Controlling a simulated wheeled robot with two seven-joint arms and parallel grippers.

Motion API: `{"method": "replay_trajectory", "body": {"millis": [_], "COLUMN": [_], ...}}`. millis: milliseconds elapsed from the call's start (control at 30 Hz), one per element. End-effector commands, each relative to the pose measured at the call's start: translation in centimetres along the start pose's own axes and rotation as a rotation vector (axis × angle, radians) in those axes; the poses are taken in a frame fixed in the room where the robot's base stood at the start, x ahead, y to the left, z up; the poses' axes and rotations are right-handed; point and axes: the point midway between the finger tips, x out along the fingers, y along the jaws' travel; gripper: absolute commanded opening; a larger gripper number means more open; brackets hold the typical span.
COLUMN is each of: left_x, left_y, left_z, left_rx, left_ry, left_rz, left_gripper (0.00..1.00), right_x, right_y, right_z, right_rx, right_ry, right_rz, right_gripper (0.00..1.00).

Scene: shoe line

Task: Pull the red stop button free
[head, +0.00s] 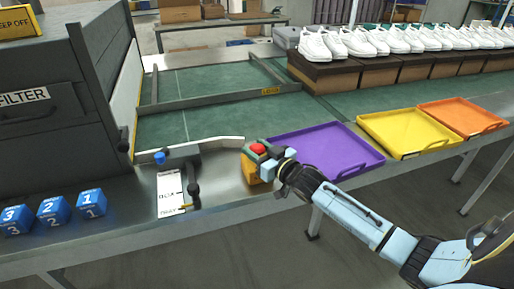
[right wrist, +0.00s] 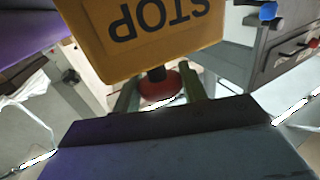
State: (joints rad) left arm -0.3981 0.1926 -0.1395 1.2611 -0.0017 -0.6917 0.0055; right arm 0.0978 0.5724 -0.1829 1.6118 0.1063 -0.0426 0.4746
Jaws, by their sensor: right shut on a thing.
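The red stop button (head: 258,148) sits on top of a yellow stop box (head: 250,170) at the edge of the metal counter. In the right wrist view, the red button (right wrist: 160,88) shows with its dark stem, next to the upside-down STOP lettering on the yellow box (right wrist: 145,45). My right gripper (head: 265,158) is at the button, with a finger on either side of it, shut on it. The fingers hide part of the button in the head view. My left gripper is not in view.
A purple tray (head: 325,150), a yellow tray (head: 408,132) and an orange tray (head: 462,115) lie to the right. A white card (head: 171,192) and blue numbered blocks (head: 53,211) are on the left of the counter. White shoes (head: 360,43) stand on boxes behind.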

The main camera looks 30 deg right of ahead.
Motion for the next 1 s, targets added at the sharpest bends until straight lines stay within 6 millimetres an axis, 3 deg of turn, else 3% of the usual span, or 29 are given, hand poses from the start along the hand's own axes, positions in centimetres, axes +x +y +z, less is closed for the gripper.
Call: {"method": "replay_trajectory", "body": {"millis": [267,300,433,867,1000], "left_x": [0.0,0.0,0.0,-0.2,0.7], "left_y": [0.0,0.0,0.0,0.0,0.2], "left_z": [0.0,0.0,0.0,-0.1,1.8], "left_rx": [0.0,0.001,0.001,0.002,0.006], "left_ry": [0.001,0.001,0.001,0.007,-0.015], "left_rz": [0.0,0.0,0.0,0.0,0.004], "left_gripper": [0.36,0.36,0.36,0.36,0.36], "right_x": [0.1,0.1,0.1,-0.8,-2.7], "right_y": [0.0,0.0,0.0,0.0,0.0], "right_z": [-0.6,-0.6,-0.6,-0.2,-0.3], "right_rx": [-0.001,-0.001,-0.001,0.0,-0.001], "right_ry": [0.014,0.014,0.012,0.005,0.004], "right_rz": [-0.001,-0.002,-0.001,0.0,0.0], "right_gripper": [0.01,0.45,0.62,0.64,0.64]}}
